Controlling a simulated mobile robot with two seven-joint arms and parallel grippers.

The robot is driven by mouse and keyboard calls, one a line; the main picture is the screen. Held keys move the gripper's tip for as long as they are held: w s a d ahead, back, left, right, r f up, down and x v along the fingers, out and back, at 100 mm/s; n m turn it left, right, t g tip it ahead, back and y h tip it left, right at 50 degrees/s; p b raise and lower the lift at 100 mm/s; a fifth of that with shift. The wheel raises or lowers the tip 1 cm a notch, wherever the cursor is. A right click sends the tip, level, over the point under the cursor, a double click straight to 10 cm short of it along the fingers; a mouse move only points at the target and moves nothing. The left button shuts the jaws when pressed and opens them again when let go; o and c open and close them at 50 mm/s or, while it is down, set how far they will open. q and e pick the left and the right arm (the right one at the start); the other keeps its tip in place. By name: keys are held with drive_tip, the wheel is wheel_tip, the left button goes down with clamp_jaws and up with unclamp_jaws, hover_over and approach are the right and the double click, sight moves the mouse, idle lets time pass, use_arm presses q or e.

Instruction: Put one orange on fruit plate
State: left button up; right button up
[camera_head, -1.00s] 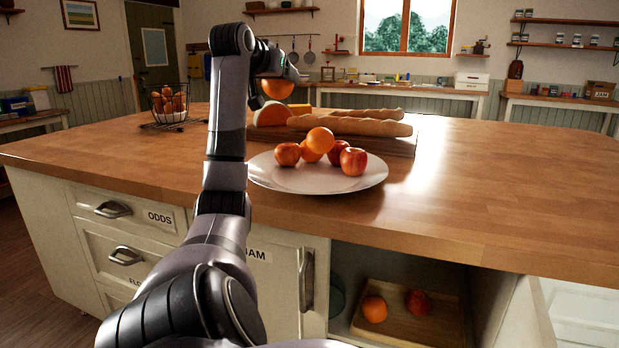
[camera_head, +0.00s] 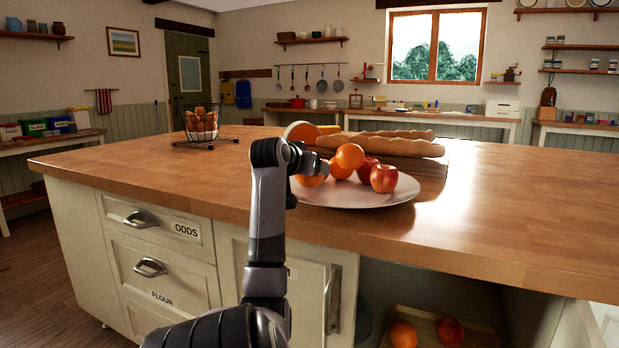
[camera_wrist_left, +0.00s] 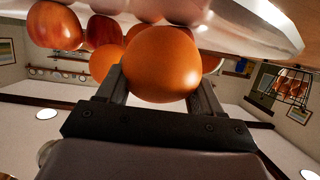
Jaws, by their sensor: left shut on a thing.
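My left gripper (camera_wrist_left: 160,85) is shut on an orange (camera_wrist_left: 160,62), with a finger on each side of it. In the head view the gripper (camera_head: 306,166) and this orange (camera_head: 311,181) are at the left part of the white fruit plate (camera_head: 350,202). I cannot tell whether the held orange touches the plate. Two other oranges, one higher (camera_head: 350,156) and one partly hidden (camera_head: 339,171), are on the plate with red apples (camera_head: 384,179). My arm and the held orange hide the plate's left side. My right gripper is out of view.
Bread loaves (camera_head: 385,146) lie on a board behind the plate. A wire egg basket (camera_head: 202,127) stands at the back left. An open cupboard below holds a tray with an orange (camera_head: 403,335) and an apple (camera_head: 450,331). The island's right side (camera_head: 530,205) is clear.

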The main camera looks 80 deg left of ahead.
use_arm(q)
drive_tip(key=shift+f, duration=0.9)
drive_tip(key=o, duration=1.1)
drive_tip(key=shift+o, duration=0.2)
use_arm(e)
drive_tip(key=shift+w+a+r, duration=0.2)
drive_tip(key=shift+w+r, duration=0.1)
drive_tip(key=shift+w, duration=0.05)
use_arm(q)
drive_tip(key=shift+s+d+r, duration=0.15)
drive_tip(key=shift+r, duration=0.05)
drive_tip(key=p+v, duration=0.1)
drive_tip(key=v, duration=0.9)
drive_tip(key=shift+s+d+r, duration=0.15)
drive_tip(key=shift+s+d, duration=0.05)
drive_tip(key=shift+d, duration=0.05)
drive_tip(key=shift+s+d+r, duration=0.1)
drive_tip(key=shift+s+d, duration=0.15)
drive_tip(key=shift+d, duration=0.1)
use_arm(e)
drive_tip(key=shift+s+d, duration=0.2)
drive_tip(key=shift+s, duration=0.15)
